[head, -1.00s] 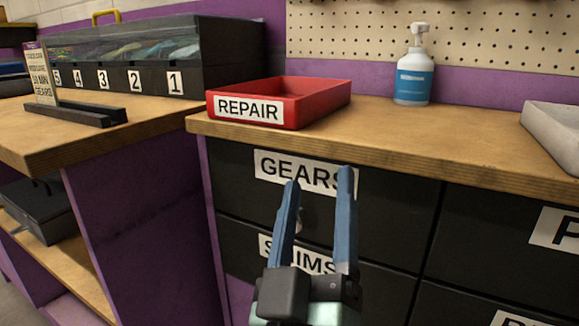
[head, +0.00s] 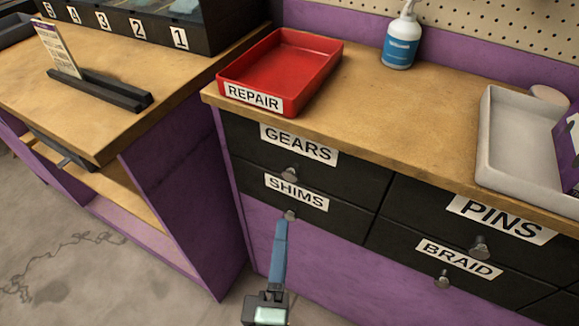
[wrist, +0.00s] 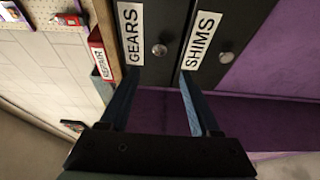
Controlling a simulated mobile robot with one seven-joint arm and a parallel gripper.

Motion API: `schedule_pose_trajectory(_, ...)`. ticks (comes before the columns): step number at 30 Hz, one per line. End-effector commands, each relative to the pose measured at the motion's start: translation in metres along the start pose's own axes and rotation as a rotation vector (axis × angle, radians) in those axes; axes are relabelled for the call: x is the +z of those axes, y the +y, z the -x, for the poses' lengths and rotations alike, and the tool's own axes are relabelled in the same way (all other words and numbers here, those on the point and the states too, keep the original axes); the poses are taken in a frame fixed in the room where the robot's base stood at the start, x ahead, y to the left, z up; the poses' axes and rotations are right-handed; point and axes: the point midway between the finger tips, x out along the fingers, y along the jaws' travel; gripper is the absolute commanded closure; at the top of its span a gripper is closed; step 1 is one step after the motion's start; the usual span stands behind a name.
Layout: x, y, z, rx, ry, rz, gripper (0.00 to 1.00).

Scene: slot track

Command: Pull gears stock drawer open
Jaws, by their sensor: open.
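The gears drawer (head: 345,176) is a black front labelled GEARS with a round metal knob (head: 290,173), flush with the cabinet and shut. It also shows in the wrist view, with its knob (wrist: 159,50) beyond and between my fingertips. My gripper (head: 282,223) is open and empty. In the head view its blue fingers overlap, with the tips just below the knob of the shims drawer (head: 345,211), lower than the gears knob. In the wrist view my gripper (wrist: 158,78) has its fingers apart. Whether a tip touches the shims front cannot be told.
A red REPAIR tray (head: 320,60) and a spray bottle (head: 401,40) stand on the wooden counter (head: 400,115) above. Drawers labelled PINS (head: 420,195) and BRAID (head: 400,240) are at right. A purple panel (head: 185,190) flanks the left; floor (head: 60,260) is clear there.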

Motion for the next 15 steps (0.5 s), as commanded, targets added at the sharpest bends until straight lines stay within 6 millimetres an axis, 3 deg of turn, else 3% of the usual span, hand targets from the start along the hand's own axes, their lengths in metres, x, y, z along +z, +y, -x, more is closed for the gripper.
schedule_pose_trajectory(5,0.000,0.003,-0.019,0.004,0.000,-0.001,0.36)
schedule_pose_trajectory(15,0.000,0.003,-0.075,0.005,-0.001,-0.003,0.36)
